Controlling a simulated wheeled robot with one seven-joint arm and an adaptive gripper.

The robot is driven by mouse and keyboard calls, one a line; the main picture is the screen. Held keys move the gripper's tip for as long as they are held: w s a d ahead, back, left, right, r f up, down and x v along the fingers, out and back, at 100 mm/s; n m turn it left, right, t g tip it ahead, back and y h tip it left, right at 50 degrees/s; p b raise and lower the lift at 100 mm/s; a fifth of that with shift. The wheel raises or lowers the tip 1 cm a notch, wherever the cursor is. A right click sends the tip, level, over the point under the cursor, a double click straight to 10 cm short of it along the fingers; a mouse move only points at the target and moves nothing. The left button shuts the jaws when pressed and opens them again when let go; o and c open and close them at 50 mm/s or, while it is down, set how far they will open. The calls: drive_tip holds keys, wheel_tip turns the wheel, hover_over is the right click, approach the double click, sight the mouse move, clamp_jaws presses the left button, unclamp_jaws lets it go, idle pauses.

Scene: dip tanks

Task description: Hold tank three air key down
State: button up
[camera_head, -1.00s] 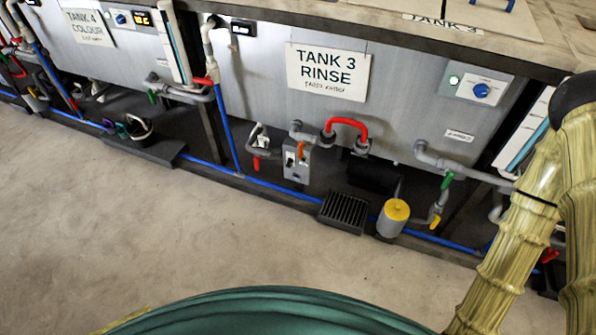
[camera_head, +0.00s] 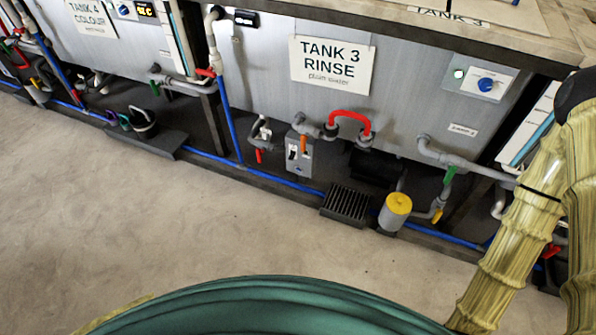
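Tank 3 (camera_head: 262,75) is a grey metal tank with a white sign (camera_head: 332,64) reading TANK 3 RINSE. Under it, left of a red pipe bend (camera_head: 349,120), sits a small grey box (camera_head: 299,158) with dark keys on its front. An orange lever (camera_head: 303,144) is at its upper right. The key labels are too small to read, so I cannot tell which is the air key or whether it is down. My gripper is not in view, and nothing is seen touching the box.
A dark grate (camera_head: 346,204) and a grey canister with a yellow top (camera_head: 395,212) stand right of the box. A blue pipe (camera_head: 213,158) runs low along the front. A panel with a blue knob (camera_head: 486,84) is at upper right. The floor (camera_head: 150,235) in front is clear.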

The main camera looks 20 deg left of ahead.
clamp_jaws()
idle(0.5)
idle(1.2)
